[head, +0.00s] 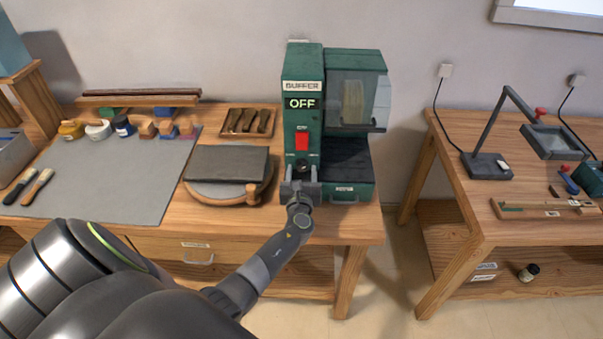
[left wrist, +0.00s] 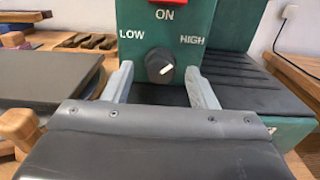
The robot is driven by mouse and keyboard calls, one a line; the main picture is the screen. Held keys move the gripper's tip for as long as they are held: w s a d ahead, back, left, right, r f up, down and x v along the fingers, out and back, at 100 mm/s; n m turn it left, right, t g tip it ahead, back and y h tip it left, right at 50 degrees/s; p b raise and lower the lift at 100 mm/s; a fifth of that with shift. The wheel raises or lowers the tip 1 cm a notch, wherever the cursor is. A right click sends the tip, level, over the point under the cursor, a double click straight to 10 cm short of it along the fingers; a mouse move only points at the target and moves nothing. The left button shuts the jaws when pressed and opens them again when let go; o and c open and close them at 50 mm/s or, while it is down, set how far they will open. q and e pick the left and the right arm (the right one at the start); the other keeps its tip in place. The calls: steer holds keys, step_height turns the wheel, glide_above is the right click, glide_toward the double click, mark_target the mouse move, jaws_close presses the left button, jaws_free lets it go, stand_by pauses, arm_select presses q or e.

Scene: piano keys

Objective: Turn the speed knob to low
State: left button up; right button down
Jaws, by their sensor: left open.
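The speed knob (left wrist: 160,65) is a round black dial with a white pointer mark on the green buffer's front. In the left wrist view it sits between the words LOW at left and HIGH at right, and its mark points to the upper right, toward HIGH. The buffer (head: 301,66) shows OFF on its display in the head view. My left gripper (left wrist: 160,84) is open, its two grey fingers on either side of the knob and a little apart from it. In the head view the left gripper (head: 301,180) is in front of the buffer's lower front. My right gripper is not seen.
A red switch (head: 302,141) sits above the knob. A round board with a dark slab (head: 227,163) lies left of the buffer. A wooden holder with dark tools (head: 248,122) is behind it. A grey mat (head: 110,180) covers the bench's left part. A second table stands at right.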

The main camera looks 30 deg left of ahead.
arm_select(q)
steer(key=c, duration=1)
steer(key=shift+o, duration=0.2)
steer(key=n+b, duration=0.3)
steer(key=shift+f, duration=0.2)
steer(key=n+b, duration=0.4)
steer(key=n, duration=0.1)
steer(key=shift+n, duration=0.3)
steer(key=n+b, duration=0.4)
steer(key=n, duration=0.1)
steer(key=shift+d, duration=0.1)
steer(key=shift+r+n+b, duration=0.2)
steer(key=shift+n+b, duration=0.95)
steer(key=shift+n, duration=0.95)
